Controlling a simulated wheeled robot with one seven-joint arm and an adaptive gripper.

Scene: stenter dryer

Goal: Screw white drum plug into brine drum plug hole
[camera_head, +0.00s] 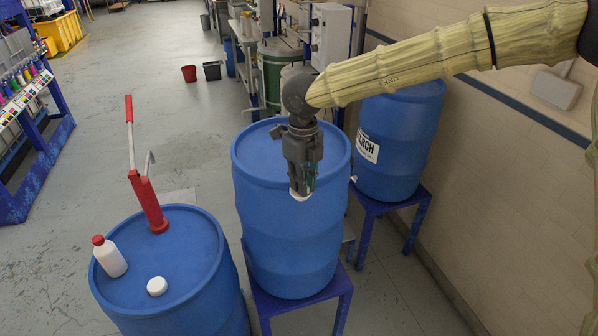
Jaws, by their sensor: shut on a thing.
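My gripper (300,186) points down over the front right part of the top of the middle blue drum (291,245). It is shut on a white plug (300,195), of which only a small rim shows below the fingertips. The plug is at or just above the lid; I cannot tell whether it touches. No plug hole shows on this lid; the gripper may hide it. No brine label is visible on this drum. Another round white cap (157,286) lies on the near left blue drum (185,312).
The left drum also holds a red hand pump (148,203) and a white bottle with a red cap (110,257). A third blue drum with a label ending "ARCH" (398,140) stands behind right by the wall. Blue stands (300,307) carry the middle and rear drums.

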